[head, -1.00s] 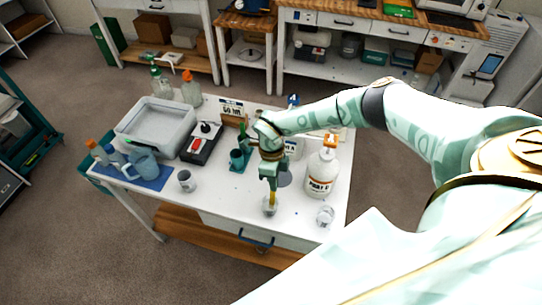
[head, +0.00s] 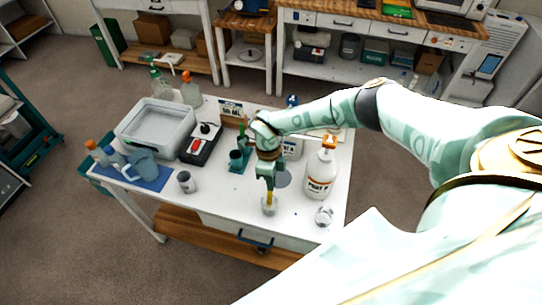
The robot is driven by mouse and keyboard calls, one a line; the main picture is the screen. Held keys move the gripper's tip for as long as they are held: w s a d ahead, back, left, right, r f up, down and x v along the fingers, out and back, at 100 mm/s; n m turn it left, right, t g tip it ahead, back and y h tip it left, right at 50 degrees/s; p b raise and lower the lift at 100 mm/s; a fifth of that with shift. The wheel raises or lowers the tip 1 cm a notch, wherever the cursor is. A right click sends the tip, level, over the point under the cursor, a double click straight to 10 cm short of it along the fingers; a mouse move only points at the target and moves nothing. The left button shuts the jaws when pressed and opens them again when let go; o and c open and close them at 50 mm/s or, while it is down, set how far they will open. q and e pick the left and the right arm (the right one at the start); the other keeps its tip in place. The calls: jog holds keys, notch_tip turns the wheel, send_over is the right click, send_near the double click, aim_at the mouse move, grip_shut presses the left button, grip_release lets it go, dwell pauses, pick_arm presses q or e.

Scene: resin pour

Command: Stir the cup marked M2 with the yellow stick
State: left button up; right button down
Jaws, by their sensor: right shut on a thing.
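My right gripper (head: 268,184) points down over the front of the white table and is shut on the yellow stick (head: 269,197). The stick's lower end is down in a small clear cup (head: 268,208) near the table's front edge. The mark on this cup is too small to read. Another cup (head: 186,181) stands to the left, and a clear cup (head: 324,216) stands to the right near the front corner. My left gripper is not in view.
A white pump bottle (head: 320,174) stands right of my gripper. A black device with a red switch (head: 201,144), a clear tray (head: 156,127) and a blue mat (head: 156,180) with a pitcher are on the left. A dark green holder (head: 237,160) is behind my gripper.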

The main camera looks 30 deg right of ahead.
jog(key=p+v, duration=0.4)
jog(key=v, duration=0.3)
jog(key=shift+s+d+p, duration=0.25)
jog(key=shift+d+p, duration=0.05)
jog(key=shift+p, duration=0.1)
jog(key=shift+r, duration=0.1)
jog(key=p+v, duration=0.2)
jog(key=s+p+v, duration=0.1)
jog(key=p+v, duration=0.1)
jog(key=shift+a+r+p, duration=0.15)
jog(key=shift+r+p, duration=0.15)
jog(key=shift+r, duration=0.2)
jog(key=shift+w, duration=0.1)
